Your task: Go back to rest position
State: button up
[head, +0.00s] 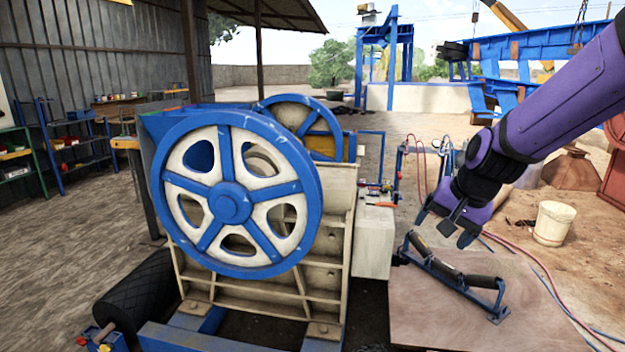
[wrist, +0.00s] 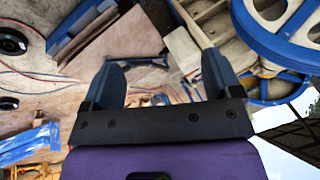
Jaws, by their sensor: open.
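My gripper (head: 451,217) hangs at the end of my purple arm on the right side of the head view. It is open and empty, above and apart from the wooden board and the roller frame. In the wrist view my gripper (wrist: 163,85) shows two dark fingers standing apart with nothing between them. The jaw crusher (head: 335,215) stands left of my gripper, with a large blue and white flywheel (head: 229,204) facing me. The flywheel's blue rim (wrist: 265,40) also shows at the upper right of the wrist view.
A roller frame (head: 455,272) with dark rollers lies on a wooden board (head: 430,325) below my gripper. A white bucket (head: 553,223) stands to the right, near red and blue hoses. Shelves (head: 75,140) line the left wall. Open ground lies between the shelves and the crusher.

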jog(key=s+d+r+n, duration=0.1)
jog(key=s+r+n, duration=0.1)
jog(key=s, duration=0.6)
jog(key=s+d+r+n+h, duration=0.1)
jog(key=s+d+r+n, duration=0.1)
jog(key=s+r, duration=0.2)
jog(key=s+d+r+n+h, duration=0.1)
jog(key=s+r, duration=0.3)
jog(key=s, duration=0.7)
jog(key=shift+s+d+n+t, duration=0.35)
jog(key=shift+d+n+t, duration=0.05)
jog(key=shift+d, duration=0.15)
jog(key=shift+r, duration=0.1)
dwell(0.5)
